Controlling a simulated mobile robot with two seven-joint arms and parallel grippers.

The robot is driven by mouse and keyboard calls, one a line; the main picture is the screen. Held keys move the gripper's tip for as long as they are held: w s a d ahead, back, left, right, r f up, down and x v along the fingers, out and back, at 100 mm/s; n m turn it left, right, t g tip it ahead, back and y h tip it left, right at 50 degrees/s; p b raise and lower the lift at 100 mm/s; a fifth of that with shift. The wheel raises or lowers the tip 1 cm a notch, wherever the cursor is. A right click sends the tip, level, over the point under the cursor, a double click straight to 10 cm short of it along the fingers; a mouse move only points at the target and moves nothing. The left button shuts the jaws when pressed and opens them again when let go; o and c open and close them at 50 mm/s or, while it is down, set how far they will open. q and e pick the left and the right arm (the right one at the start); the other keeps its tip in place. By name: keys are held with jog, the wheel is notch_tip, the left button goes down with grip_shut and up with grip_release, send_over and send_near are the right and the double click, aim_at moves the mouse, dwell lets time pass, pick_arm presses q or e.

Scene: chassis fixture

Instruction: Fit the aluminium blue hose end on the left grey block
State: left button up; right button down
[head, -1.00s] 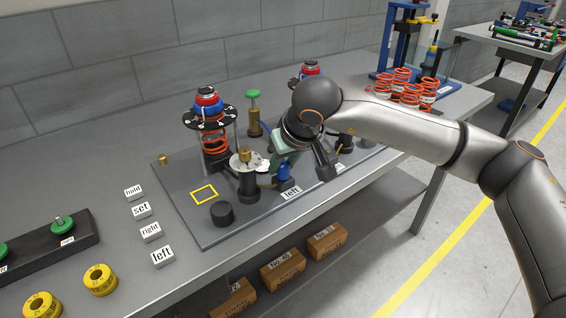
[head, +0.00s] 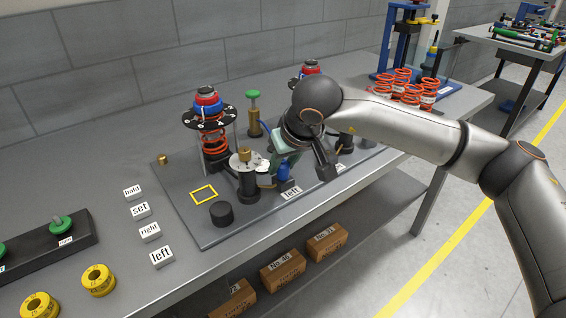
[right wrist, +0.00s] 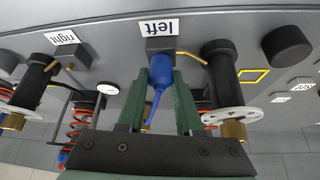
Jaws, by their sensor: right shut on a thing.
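The blue hose end (head: 284,172) is between the green fingers of my right gripper (head: 281,158), which is shut on it. It also shows in the right wrist view (right wrist: 160,72), with a thin blue hose trailing back between the fingers. The left grey block (right wrist: 160,46) stands behind the "left" label (right wrist: 158,27), with a brass pipe at its side. The hose end is upright and lined up over this block, at or very near its top; I cannot tell whether it is seated. In the head view the block (head: 285,185) is partly covered. My left gripper is not in view.
A black post with a white dial (head: 248,185) stands close left of the block. A spring unit (head: 214,140) and a green-topped brass post (head: 253,115) are behind. A black knob (head: 221,213) sits at the plate's front. Word blocks (head: 161,256) lie left.

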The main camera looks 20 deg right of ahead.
jog(key=c, duration=0.5)
grip_release()
jog(key=shift+r+p, duration=2.3)
jog(key=shift+r, duration=1.2)
jog(key=shift+f, duration=0.1)
